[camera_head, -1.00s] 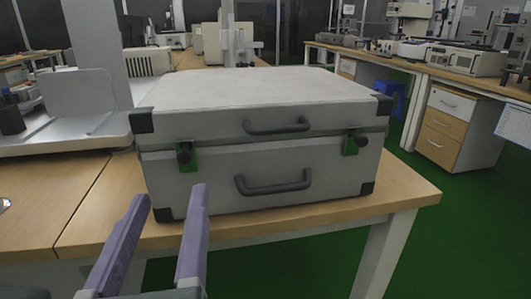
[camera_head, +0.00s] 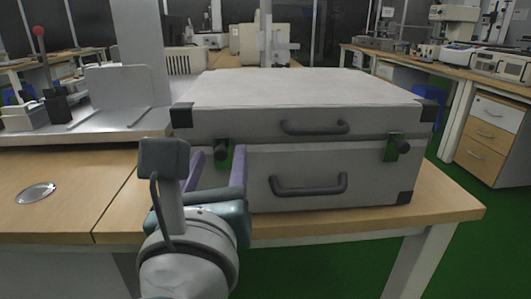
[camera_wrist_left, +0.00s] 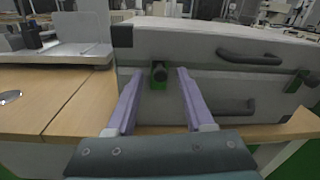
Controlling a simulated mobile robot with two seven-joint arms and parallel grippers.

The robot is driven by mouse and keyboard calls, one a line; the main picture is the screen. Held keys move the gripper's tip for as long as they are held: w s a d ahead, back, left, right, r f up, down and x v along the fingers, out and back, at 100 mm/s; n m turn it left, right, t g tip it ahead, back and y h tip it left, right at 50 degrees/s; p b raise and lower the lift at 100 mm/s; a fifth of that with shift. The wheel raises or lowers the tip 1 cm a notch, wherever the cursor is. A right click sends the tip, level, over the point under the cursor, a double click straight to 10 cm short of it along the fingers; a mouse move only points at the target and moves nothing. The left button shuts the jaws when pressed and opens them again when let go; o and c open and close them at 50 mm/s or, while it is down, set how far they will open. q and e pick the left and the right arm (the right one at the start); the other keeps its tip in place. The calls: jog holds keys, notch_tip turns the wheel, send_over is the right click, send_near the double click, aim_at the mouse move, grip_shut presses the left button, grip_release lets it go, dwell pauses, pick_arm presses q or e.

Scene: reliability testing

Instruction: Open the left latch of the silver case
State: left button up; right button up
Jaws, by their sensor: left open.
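The silver case (camera_head: 330,162) stands closed on the wooden table, its front facing me. Its left latch (camera_head: 221,154), a black knob on a green plate, is on the front left. In the left wrist view the left latch (camera_wrist_left: 159,72) appears between my fingertips. The right latch (camera_head: 395,148) is on the front right. My left gripper (camera_head: 217,156) is open, its two purple fingers pointing at the case front, one either side of the left latch. I cannot tell whether they touch the case. My right gripper is in neither view.
The wooden table (camera_head: 65,215) has clear space left of the case. A grey metal stand (camera_head: 90,125) is behind on the left. Two dark handles, an upper one (camera_head: 315,128) and a lower one (camera_head: 308,186), stick out from the case front.

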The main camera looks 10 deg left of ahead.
pick_arm(q)
grip_shut()
dwell(0.4)
